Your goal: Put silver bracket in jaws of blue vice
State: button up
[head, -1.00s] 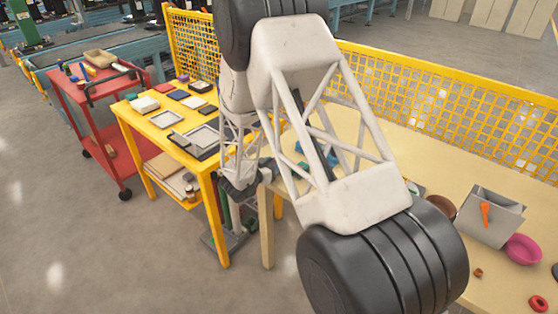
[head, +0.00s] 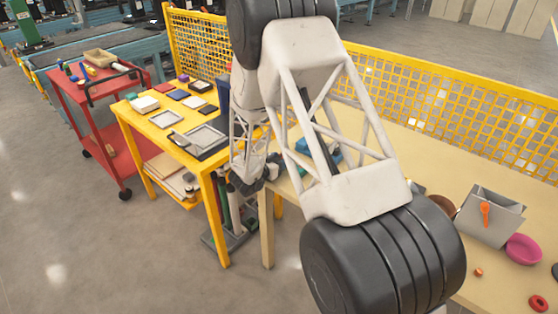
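A blue object (head: 304,146) lies on the beige table, seen in part behind my white lattice arm link; it may be the blue vice, but its jaws cannot be made out. I cannot pick out the silver bracket for sure; it may be hidden behind my arm or be too small to tell. My gripper (head: 268,168) is a small dark shape at the end of the far arm link, near the left edge of the beige table. Its fingers are not clear, so its opening and anything in it cannot be told.
The beige table (head: 440,160) carries a grey metal bin (head: 490,216) with an orange item, a magenta bowl (head: 523,249), a brown bowl (head: 440,205) and a red ring (head: 538,303). A yellow table (head: 203,165) with trays and a red cart (head: 72,92) stand left. Yellow mesh fence (head: 440,95) runs behind.

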jog(key=o, duration=0.3)
jog(key=shift+a, duration=0.1)
jog(key=shift+v, duration=3.85)
jog(key=shift+s+f, duration=0.1)
jog(key=shift+f, duration=0.05)
